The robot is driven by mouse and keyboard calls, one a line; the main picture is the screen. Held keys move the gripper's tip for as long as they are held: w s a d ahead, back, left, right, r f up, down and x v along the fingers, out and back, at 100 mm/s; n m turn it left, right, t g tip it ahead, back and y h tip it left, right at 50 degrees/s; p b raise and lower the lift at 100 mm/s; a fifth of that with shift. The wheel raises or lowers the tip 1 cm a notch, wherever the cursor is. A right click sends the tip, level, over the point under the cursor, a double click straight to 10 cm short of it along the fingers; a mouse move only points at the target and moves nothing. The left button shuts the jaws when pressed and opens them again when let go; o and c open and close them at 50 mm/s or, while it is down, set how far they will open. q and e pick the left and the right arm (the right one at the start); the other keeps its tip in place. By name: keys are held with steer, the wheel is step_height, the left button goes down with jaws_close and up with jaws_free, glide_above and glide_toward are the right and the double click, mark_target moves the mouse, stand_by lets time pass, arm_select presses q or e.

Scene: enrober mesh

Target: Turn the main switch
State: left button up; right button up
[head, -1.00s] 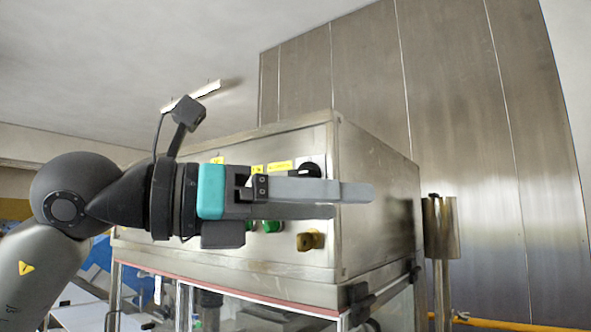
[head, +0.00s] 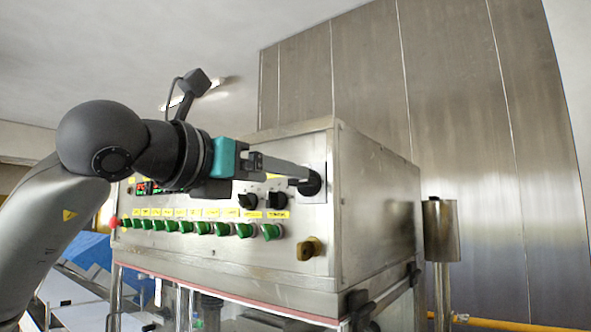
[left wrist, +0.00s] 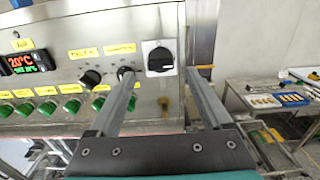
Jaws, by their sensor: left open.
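The main switch (head: 313,183) is a black rotary knob on a pale square plate at the upper right of the steel control box's front. In the left wrist view the switch (left wrist: 160,58) shows between and slightly above the two fingertips, its handle close to level. My left gripper (head: 300,179) is open and empty, its fingers pointing right towards the switch and overlapping it in the head view. In the left wrist view the fingertips (left wrist: 160,73) are spread apart; contact with the knob cannot be told. My right gripper is not in view.
Black knobs (head: 278,200) and a row of green buttons (head: 244,230) sit left of the switch. A brass-coloured knob (head: 311,248) sticks out below it. A steel cylinder on a post (head: 441,230) stands right of the box. A table with trays (left wrist: 275,99) is farther right.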

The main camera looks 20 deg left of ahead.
mark_target(304, 182)
arm_select(q)
steer(key=p+x, duration=0.1)
steer(key=x, duration=0.5)
steer(key=shift+s, duration=0.1)
steer(key=shift+c, duration=0.4)
jaws_close()
